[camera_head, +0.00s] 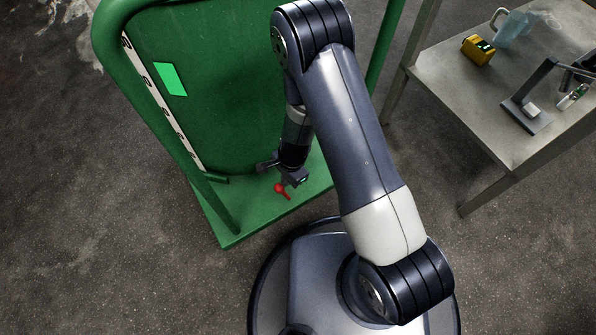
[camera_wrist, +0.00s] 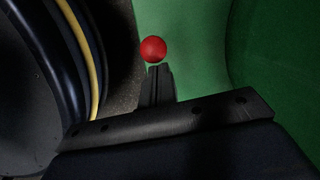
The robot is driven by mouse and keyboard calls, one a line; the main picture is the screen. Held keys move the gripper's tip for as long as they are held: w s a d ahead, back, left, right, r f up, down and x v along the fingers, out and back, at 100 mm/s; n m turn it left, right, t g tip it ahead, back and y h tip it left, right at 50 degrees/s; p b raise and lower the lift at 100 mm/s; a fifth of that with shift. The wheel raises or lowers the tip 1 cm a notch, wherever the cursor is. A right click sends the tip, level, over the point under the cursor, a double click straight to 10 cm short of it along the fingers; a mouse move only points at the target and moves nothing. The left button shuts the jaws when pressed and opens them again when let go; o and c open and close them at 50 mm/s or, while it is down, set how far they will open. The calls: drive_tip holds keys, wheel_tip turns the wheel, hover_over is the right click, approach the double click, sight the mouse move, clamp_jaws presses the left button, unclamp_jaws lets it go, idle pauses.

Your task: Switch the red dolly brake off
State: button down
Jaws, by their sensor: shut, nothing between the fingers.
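The red brake (camera_head: 281,190) is a short lever with a round knob, on the front part of the green dolly's base (camera_head: 232,222). In the wrist view its red knob (camera_wrist: 153,48) shows just beyond my fingertips; whether they touch it I cannot tell. My gripper (camera_wrist: 157,71) is shut and empty, its fingers together and pointing at the knob. In the head view my gripper hangs low over the dolly base, right beside the red lever. The lever's lower part is hidden in the wrist view.
The dolly's green tube handle (camera_head: 150,100) rises on the left in front of a green panel with a bright green label (camera_head: 171,79). A grey metal table (camera_head: 450,80) at the right holds a yellow device (camera_head: 478,49), a blue jug (camera_head: 513,27) and a dark stand (camera_head: 530,100). Floor at left is clear.

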drive_tip(key=s+a+f, duration=0.2)
drive_tip(key=s+a, duration=0.1)
drive_tip(key=a, duration=0.2)
drive_tip(key=shift+s+a+b, duration=0.2)
drive_tip(key=shift+s+b, duration=0.2)
drive_tip(key=shift+b, duration=0.05)
drive_tip(key=shift+f, duration=0.1)
wheel_tip(320, 180, up, 9)
drive_tip(key=w+d+p, duration=0.1)
drive_tip(key=p, duration=0.3)
drive_tip(key=shift+w+d+f+t, duration=0.2)
drive_tip(key=shift+w+d+t, duration=0.1)
drive_tip(key=shift+w+d, duration=0.05)
drive_tip(key=shift+f, duration=0.1)
